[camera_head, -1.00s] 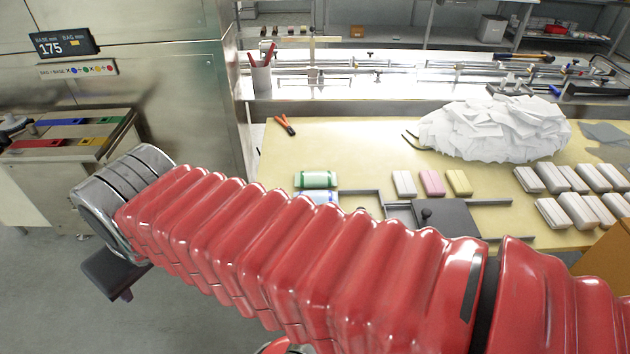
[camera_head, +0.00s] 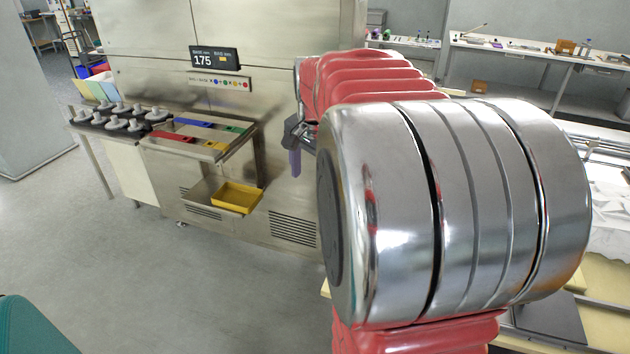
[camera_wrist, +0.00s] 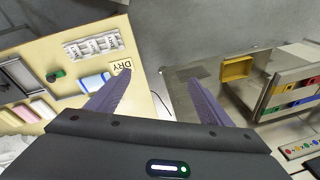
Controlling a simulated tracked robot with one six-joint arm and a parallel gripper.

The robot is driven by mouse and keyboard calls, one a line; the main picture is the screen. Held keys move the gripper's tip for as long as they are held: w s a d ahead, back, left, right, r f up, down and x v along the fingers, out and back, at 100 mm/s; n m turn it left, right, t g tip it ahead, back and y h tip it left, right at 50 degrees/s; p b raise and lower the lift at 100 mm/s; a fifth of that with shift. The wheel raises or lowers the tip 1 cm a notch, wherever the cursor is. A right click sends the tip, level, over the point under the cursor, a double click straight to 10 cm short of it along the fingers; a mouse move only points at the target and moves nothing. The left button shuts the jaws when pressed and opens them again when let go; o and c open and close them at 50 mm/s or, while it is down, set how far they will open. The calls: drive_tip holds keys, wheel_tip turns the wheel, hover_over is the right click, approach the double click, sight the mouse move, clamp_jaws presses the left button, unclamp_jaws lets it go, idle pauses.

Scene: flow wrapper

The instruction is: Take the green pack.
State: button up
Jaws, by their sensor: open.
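My gripper (camera_wrist: 158,78) is open and empty in the wrist view, with its two purple fingers spread over the gap between the table and the machine. In the head view, part of my gripper (camera_head: 294,150) shows before the machine front, behind my arm. The green pack cannot be made out now in either view; the left finger may cover it. A blue-and-white pack (camera_wrist: 93,83) lies on the yellow table (camera_wrist: 135,95), just left of the left finger.
A small green part (camera_wrist: 58,73) shows beside a dark knob. Pink and cream packs lie at the table's left. Grey floor (camera_head: 110,270) is free at the head view's left.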

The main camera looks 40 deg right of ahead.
drive_tip(key=s+d+f+m, duration=0.4)
drive_tip(key=d, duration=0.6)
drive_tip(key=s+d+f+m+g+y, duration=0.1)
drive_tip(key=s+d+f+m, duration=0.3)
drive_tip(key=d, duration=0.6)
drive_tip(key=s+d+f+m+g, duration=0.1)
drive_tip(key=s+d+f+m, duration=0.3)
drive_tip(key=d, duration=0.7)
drive_tip(key=shift+f+m, duration=0.6)
drive_tip(key=shift+m, duration=0.4)
drive_tip(key=shift+s+f, duration=0.1)
wheel_tip(320, 180, down, 8)
drive_tip(key=shift+f, duration=0.2)
drive_tip(key=shift+f, duration=0.15)
drive_tip(key=shift+a+f, duration=0.2)
drive_tip(key=shift+f, duration=2.3)
drive_tip(key=shift+c, duration=0.3)
